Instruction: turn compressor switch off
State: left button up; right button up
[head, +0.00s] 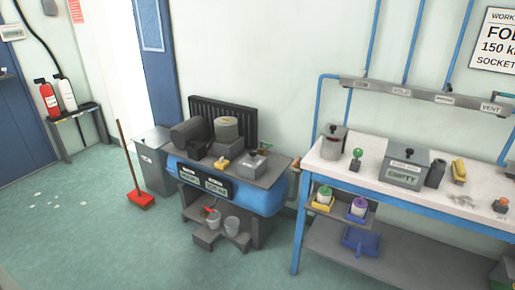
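The compressor (270,200) stands in the middle of the head view against the wall. It has a blue tank under a grey top plate with dark motor parts and a black finned panel behind. On the plate are a small yellow part (222,165) and a grey box (252,164) with a small upright part on top. Either could be the switch; I cannot tell which, nor its position. Two dark labelled panels are on the tank's front, too small to read. Neither of my grippers is in view.
A white-topped workbench (345,172) stands to the right with a grey box marked EMPTY (404,168). A grey bin (152,170) and a red broom (140,199) stand left of the compressor. The green floor (110,245) in front is mostly clear.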

aim_at(253, 152)
jog(key=i+l, duration=0.3)
jog(key=i, duration=0.15)
jog(key=i+l, duration=0.3)
jog(key=i, duration=0.2)
jog(key=i+j, duration=1.35)
jog(key=j, duration=0.2)
jog(key=i+j, duration=0.4)
jog(key=j, duration=0.15)
